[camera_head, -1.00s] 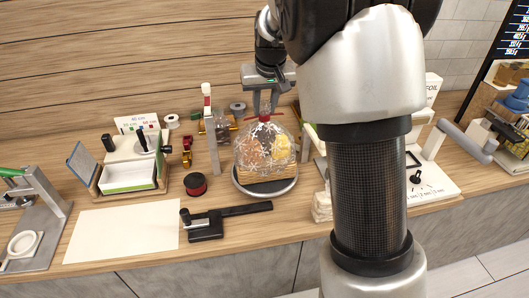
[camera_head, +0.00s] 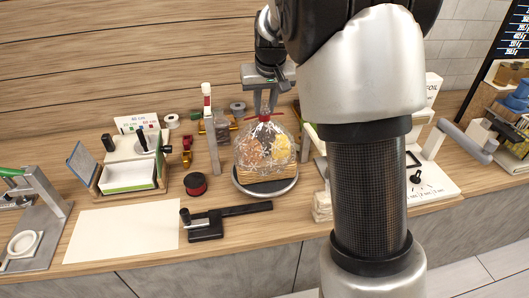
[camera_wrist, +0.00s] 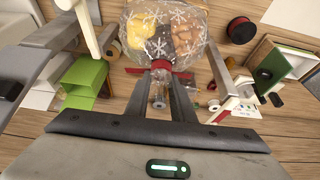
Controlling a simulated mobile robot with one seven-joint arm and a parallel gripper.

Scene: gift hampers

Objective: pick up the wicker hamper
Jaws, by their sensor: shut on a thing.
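The wicker hamper (camera_head: 266,186) is wrapped in clear film printed with white snowflakes, with brown and yellow goods inside. It stands upright on a round grey turntable (camera_head: 240,190) in the head view. The film is gathered at the top with a red tie. In the wrist view the wrapped hamper (camera_wrist: 163,30) fills the top middle, its red tie (camera_wrist: 160,68) just beyond the fingertips. My gripper (camera_head: 265,108) is above the hamper, pointing down, and its fingers (camera_wrist: 160,82) are shut on the gathered neck of the film.
A red ribbon spool (camera_head: 195,184) and a black-handled tool (camera_head: 226,220) lie left of and in front of the turntable. An upright post (camera_head: 211,135) stands close behind-left. A white sheet (camera_head: 122,233) covers the front left. A box-like device (camera_head: 128,170) stands beyond it.

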